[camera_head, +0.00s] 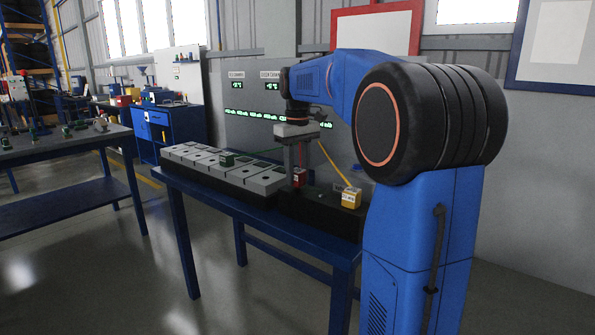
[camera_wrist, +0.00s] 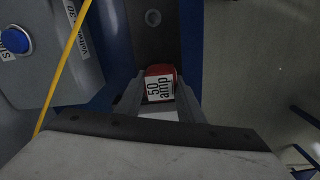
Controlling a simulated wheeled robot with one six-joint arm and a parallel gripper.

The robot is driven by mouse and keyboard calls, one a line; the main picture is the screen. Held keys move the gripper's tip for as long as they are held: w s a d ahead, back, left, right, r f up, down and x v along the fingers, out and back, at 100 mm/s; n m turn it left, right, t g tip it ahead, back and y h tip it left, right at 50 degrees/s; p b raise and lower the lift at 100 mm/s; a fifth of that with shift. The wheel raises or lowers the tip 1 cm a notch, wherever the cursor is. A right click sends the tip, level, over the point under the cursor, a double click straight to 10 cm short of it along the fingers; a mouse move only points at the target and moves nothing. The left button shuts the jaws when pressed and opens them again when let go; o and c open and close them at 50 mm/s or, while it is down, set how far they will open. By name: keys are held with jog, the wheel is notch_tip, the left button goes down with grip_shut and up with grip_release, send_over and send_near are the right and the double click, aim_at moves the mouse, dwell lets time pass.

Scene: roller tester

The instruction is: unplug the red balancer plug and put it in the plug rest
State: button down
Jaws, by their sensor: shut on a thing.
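The red plug (camera_head: 300,177) is at the left part of a black box (camera_head: 322,209) on the blue table. A red cord rises from the plug's area. In the wrist view the red plug (camera_wrist: 159,83), with a white face marked "50 amp", sits between the two fingers. My gripper (camera_head: 298,163) points down and is shut on it; it also shows in the wrist view (camera_wrist: 159,97). I cannot tell whether the plug is seated or lifted. No plug rest can be told for sure; a dark strip with a round hole (camera_wrist: 153,18) lies beyond the plug.
A yellow plug (camera_head: 351,198) with a yellow cord stands to the right on the black box. A row of grey modules (camera_head: 215,165) with a green plug (camera_head: 227,159) lies to the left. In the wrist view a grey box (camera_wrist: 60,60) with a blue button is close by, crossed by the cord.

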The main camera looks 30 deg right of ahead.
jog(key=shift+f, duration=0.5)
jog(key=c, duration=1.1)
grip_release()
jog(key=shift+f, duration=0.1)
notch_tip(320, 180, up, 17)
jog(key=s+a+f+t, duration=0.2)
jog(key=s+a+f, duration=0.95)
jog(key=s, duration=0.35)
jog(key=s+a+f+t, duration=0.1)
jog(key=s+f, duration=0.4)
jog(key=f, duration=0.2)
jog(key=s+a+f+t, duration=0.1)
jog(key=s+a+f, duration=0.1)
jog(key=s+f, duration=0.3)
jog(key=s+a+f+m, duration=0.1)
jog(key=s+f, duration=0.4)
jog(key=f, duration=0.5)
jog(key=shift+s+a+t, duration=0.15)
jog(key=shift+t, duration=0.25)
